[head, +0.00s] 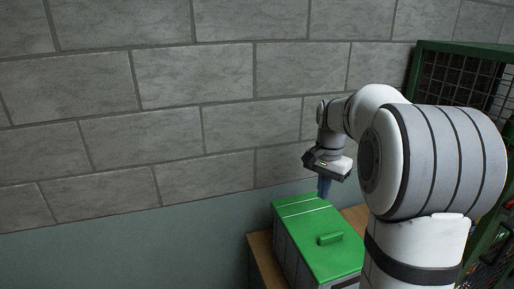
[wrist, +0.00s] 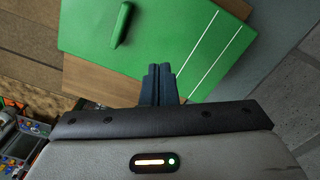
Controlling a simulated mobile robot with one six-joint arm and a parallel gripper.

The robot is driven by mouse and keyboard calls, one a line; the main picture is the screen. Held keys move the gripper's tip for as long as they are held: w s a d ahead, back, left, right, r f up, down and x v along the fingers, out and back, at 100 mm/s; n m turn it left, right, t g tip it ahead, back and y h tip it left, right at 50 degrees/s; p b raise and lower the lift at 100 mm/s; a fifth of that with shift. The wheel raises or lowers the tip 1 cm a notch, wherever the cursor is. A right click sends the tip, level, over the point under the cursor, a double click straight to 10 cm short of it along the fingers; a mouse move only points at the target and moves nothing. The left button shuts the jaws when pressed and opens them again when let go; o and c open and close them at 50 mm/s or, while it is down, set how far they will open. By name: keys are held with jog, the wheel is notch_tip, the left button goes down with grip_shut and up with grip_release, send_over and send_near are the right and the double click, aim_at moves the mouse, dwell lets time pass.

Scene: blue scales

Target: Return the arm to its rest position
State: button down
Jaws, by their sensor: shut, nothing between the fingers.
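My gripper (head: 324,187) is shut and empty, pointing down above the far end of a green-lidded box (head: 300,225) in the head view. In the wrist view the two dark fingers of my gripper (wrist: 158,70) are pressed together, with the green lid (wrist: 175,35) beyond them. My white arm is bent, reaching out from the right side of the head view toward the wall. I cannot tell whether the fingertips touch the lid or stay just above it.
The box's green handle (head: 330,238) stands up from the lid. A wooden surface (head: 262,262) lies under the box. A grey block wall (head: 200,80) stands behind. A green-framed mesh cage (head: 465,60) is at the right. Cluttered items (wrist: 22,135) show at the wrist view's lower left.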

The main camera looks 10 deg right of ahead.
jog(key=s+a+f+n+t, duration=0.1)
jog(key=s+a+n, duration=0.2)
jog(key=s, duration=0.4)
jog(key=s+a+f+n+t, duration=0.1)
jog(key=s+a+n, duration=0.2)
jog(key=s, duration=0.5)
jog(key=s+a+f+n+t+b, duration=0.1)
jog(key=s+a+n, duration=0.2)
jog(key=s, duration=0.5)
jog(key=shift+a+f+n, duration=0.3)
jog(key=shift+a+n, duration=0.1)
jog(key=shift+a, duration=0.25)
